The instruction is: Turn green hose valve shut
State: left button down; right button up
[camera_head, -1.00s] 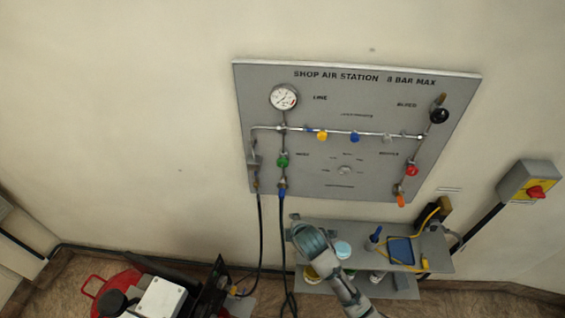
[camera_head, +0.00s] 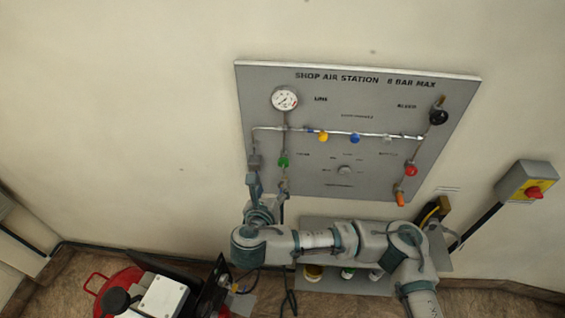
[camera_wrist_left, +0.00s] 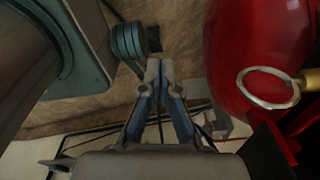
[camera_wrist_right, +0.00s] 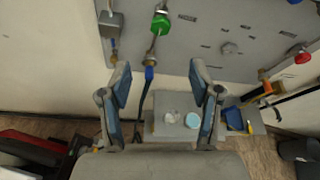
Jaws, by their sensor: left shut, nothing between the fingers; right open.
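The green hose valve (camera_head: 283,162) is on the lower left of the grey air station panel (camera_head: 330,180), on a vertical pipe below the gauge. It also shows in the right wrist view (camera_wrist_right: 161,24), above and between my fingers. My right gripper (camera_head: 268,182) is open, just below the valve and apart from it; in the right wrist view its spread fingers (camera_wrist_right: 162,85) hold nothing. The hose's blue fitting (camera_wrist_right: 149,73) shows between them. My left gripper (camera_wrist_left: 160,68) is shut and empty in its wrist view, next to a red cylinder. It cannot be made out in the head view.
Yellow (camera_head: 323,137), blue (camera_head: 355,138) and red (camera_head: 411,170) knobs sit elsewhere on the panel. A grey shelf (camera_head: 310,222) is below, partly hidden by my right arm. The red tank (camera_wrist_left: 245,60) stands close beside my left gripper. A switch box (camera_head: 526,182) is at right.

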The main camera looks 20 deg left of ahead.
aim_at(282, 164)
jog(key=p+x, duration=0.2)
jog(key=x, duration=1.4)
jog(key=shift+p, duration=0.4)
